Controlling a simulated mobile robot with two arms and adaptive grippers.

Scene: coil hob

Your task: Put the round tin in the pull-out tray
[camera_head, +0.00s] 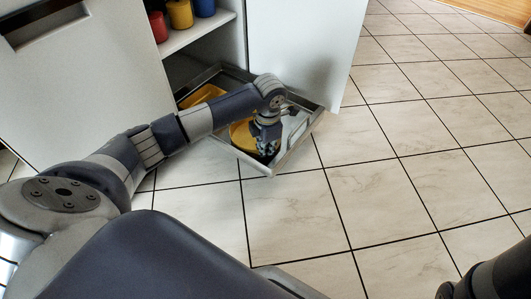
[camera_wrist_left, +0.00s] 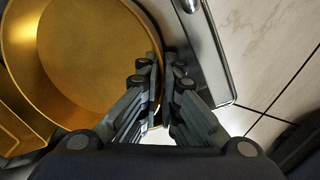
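The round tin (camera_head: 240,136) is yellow and open-topped. It appears within the pull-out tray (camera_head: 298,146), near its front end; whether it touches the tray floor I cannot tell. My left gripper (camera_head: 267,146) reaches down at the tin's right side. In the left wrist view, the tin (camera_wrist_left: 95,50) fills the upper left, and my left gripper (camera_wrist_left: 163,68) has one finger inside its wall and one outside, closed on the wall. The tray's metal edge (camera_wrist_left: 212,60) runs just to the right.
Another yellow container (camera_head: 203,95) lies in the tray behind the tin. A red jar (camera_head: 158,26), a yellow jar (camera_head: 180,14) and a blue jar (camera_head: 204,7) stand on the cabinet shelf (camera_head: 200,33). A white panel (camera_head: 305,50) rises behind the tray. The tiled floor (camera_head: 400,170) at right is clear.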

